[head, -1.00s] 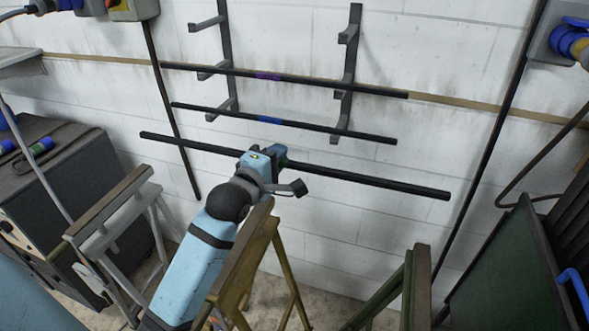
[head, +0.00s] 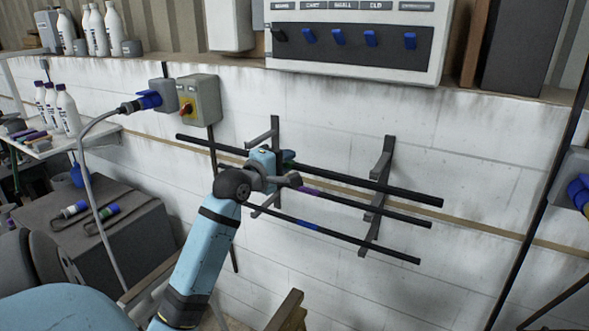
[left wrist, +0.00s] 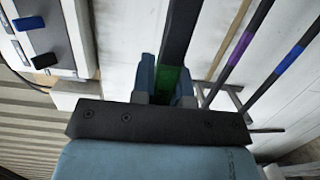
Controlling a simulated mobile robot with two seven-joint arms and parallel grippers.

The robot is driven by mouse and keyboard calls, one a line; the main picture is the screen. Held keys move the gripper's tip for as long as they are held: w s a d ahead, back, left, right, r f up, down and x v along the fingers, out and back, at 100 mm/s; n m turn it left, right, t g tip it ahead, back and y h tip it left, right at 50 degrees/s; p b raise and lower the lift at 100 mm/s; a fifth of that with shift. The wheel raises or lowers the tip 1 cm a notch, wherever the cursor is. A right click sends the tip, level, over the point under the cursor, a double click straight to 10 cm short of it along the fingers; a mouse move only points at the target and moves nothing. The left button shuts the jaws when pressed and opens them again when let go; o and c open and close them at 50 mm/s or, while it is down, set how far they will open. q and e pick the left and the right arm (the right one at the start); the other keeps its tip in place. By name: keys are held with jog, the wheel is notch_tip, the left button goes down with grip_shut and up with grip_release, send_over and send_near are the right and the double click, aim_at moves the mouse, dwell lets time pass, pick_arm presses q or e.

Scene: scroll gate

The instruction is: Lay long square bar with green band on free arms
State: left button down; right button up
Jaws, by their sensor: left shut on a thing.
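My left gripper (head: 272,161) is shut on the long dark square bar (head: 345,179), at its green band. The green band (left wrist: 168,82) shows between the fingers in the left wrist view. The bar is held in front of the wall rack (head: 277,135), tilting down to the right in the head view. The rack's upper left arm (head: 261,138) and upper right arm (head: 381,164) look bare. Below, a bar with a purple band (head: 309,190) and a bar with a blue band (head: 307,225) lie on lower arms. I cannot tell whether the held bar touches the rack. My right gripper is out of view.
A switch panel (head: 355,45) hangs above the rack. A grey and yellow switch box (head: 199,101) with a blue plug is to the left. White bottles (head: 66,112) stand on a shelf at the left. A trestle (head: 288,312) stands below.

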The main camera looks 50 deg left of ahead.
pick_arm(q)
jog(key=w+a+f+b, duration=0.1)
jog(key=w+a+b, duration=0.1)
jog(key=w, duration=0.5)
jog(key=w+a+f+b, duration=0.1)
jog(key=w+a+b, duration=0.1)
jog(key=w, duration=0.6)
jog(key=shift+a+f, duration=0.25)
jog(key=shift+a, duration=0.2)
pick_arm(e)
jog(key=f, duration=0.2)
jog(key=shift+w+a+f+n, duration=0.1)
jog(key=shift+a+f+n, duration=0.2)
jog(key=shift+f, duration=0.1)
pick_arm(q)
jog(key=shift+w+f, duration=0.1)
jog(key=shift+f, duration=0.15)
dwell(0.9)
